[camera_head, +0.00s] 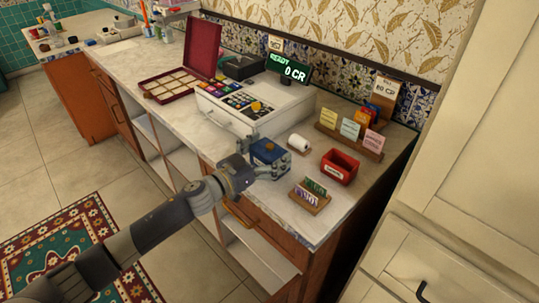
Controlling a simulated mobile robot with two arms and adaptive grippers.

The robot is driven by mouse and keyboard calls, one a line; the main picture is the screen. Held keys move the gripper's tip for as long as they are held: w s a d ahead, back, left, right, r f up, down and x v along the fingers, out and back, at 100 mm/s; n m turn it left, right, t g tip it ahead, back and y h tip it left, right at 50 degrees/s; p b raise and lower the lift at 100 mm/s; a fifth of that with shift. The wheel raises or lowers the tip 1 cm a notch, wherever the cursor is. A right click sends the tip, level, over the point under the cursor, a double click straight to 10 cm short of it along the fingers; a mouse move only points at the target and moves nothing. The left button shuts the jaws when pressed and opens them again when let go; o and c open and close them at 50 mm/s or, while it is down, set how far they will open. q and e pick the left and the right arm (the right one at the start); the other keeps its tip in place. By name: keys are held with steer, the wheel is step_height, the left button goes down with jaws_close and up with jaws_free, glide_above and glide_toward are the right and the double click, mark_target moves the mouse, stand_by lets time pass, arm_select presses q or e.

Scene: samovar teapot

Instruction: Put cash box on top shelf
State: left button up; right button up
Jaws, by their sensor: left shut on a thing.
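A small blue box (266,151), which looks like the cash box, is at the front edge of the counter. My left gripper (268,170) is shut on its near side; the fingers partly hide it. I cannot tell whether the box touches the counter or is just above it. My right gripper is not in view.
The white cash register (255,105) stands behind the blue box. A white paper roll (299,143), a red tray (340,167) and a small card rack (310,194) are to the right. An open maroon case (175,84) is at left. A cream cabinet (470,150) stands at right.

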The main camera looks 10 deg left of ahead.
arm_select(q)
steer(key=shift+f, duration=0.35)
steer(key=shift+f, duration=0.1)
steer(key=o, duration=1.1)
steer(key=shift+f, duration=0.1)
steer(key=shift+c, duration=0.2)
